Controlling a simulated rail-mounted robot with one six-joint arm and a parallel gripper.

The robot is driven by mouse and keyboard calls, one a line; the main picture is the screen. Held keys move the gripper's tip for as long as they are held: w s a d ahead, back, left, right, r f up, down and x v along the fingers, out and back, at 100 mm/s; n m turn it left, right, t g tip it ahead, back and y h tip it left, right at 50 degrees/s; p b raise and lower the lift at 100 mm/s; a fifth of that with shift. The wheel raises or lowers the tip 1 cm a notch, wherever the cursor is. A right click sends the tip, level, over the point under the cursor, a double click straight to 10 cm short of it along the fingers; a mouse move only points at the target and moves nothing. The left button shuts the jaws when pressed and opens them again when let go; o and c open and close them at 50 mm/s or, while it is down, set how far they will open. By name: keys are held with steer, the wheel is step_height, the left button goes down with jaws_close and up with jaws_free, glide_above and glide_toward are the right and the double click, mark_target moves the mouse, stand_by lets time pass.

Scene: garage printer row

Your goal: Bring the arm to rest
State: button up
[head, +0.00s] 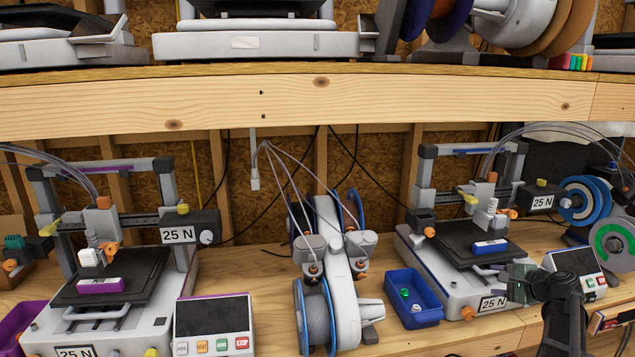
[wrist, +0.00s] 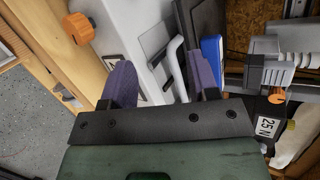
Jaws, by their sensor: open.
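My gripper (head: 514,283) shows in the head view at the lower right, in front of the right printer (head: 440,274), with my dark arm reaching up from the bottom edge. In the wrist view my gripper (wrist: 163,80) has its two purple-grey fingers well apart, with nothing between them. Past the fingers the wrist view shows the printer's pale base (wrist: 140,30) and a blue block (wrist: 212,58) on its dark bed. In the head view that blue block (head: 490,246) lies on the bed, apart from my gripper.
A small control screen (head: 572,262) stands right beside my gripper. A blue bin (head: 413,300) with small parts sits left of the right printer. The left printer (head: 140,310) carries a purple block (head: 100,285). A wooden shelf edge (head: 300,100) crosses above.

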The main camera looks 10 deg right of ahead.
steer(key=s+a+f+n+g+h, duration=0.1)
steer(key=s+a+n+g, duration=0.3)
steer(key=a, duration=0.9)
steer(key=s+a+f+n+g+h, duration=0.2)
steer(key=s+a+f+n+g, duration=0.2)
steer(key=a, duration=0.9)
steer(key=s+a+f+n+g+h, duration=0.1)
steer(key=s+a+f+n+g, duration=0.2)
steer(key=s+a+n, duration=0.6)
steer(key=s+a, duration=0.2)
steer(key=a, duration=0.2)
steer(key=shift+s+a+f+g+p, duration=0.15)
steer(key=shift+a+f+g+p, duration=0.1)
steer(key=shift+g+p, duration=0.15)
